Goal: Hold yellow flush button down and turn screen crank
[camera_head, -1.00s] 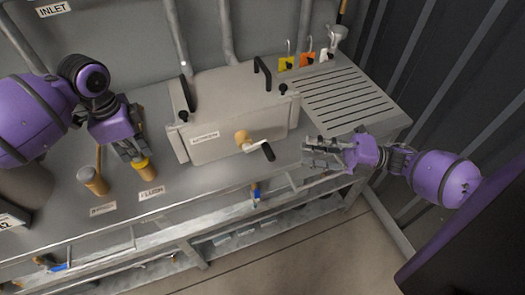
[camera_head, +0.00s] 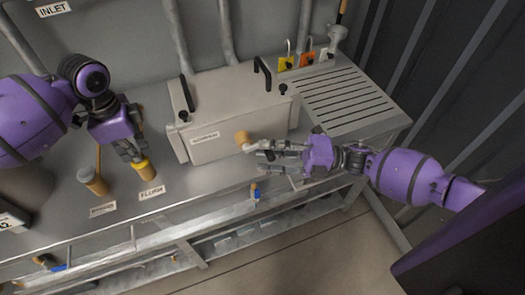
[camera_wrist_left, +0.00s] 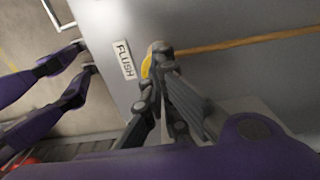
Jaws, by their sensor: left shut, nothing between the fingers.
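The yellow flush button (camera_head: 144,168) stands on the bench behind the FLUSH label (camera_head: 151,191). My left gripper (camera_head: 138,156) is shut and empty, with its fingertips on or just over the button's top. The left wrist view shows the yellow rim (camera_wrist_left: 147,67) beside the fingertips (camera_wrist_left: 162,60); contact is hard to tell. The screen crank (camera_head: 243,138) is on the front of the metal box, its tan hub showing. My right gripper (camera_head: 263,157) is at the crank's handle, its fingers apart above and below it. The fingers mostly hide the handle.
The metal box (camera_head: 225,105) has black handles on top. A slotted drain board (camera_head: 345,98) lies to the right, with coloured tags (camera_head: 306,60) behind. A rail runs along the bench front.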

